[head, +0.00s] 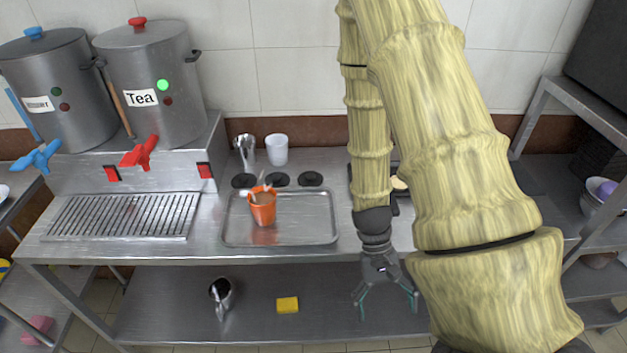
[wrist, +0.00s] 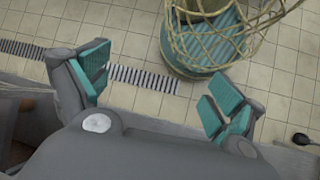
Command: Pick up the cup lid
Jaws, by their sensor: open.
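Three flat black discs lie in a row on the steel counter behind the tray: left (head: 243,181), middle (head: 278,179) and right (head: 310,179). They look like lids, but I cannot tell for sure. An orange cup (head: 263,208) stands on the steel tray (head: 315,236) with thin sticks or a spoon in it. My gripper (head: 388,298) hangs at the counter's front edge, right of the tray, pointing down. It is open and empty. In the wrist view my gripper (wrist: 155,88) has its teal fingers spread over floor. No lid shows there.
Two steel urns, one labelled Tea (head: 155,90), stand at the left. A metal cup (head: 245,150) and a white cup (head: 278,149) stand behind the discs. A yellow sponge (head: 288,305) and metal jug (head: 221,296) are on the lower shelf. My arm hides the counter's right part.

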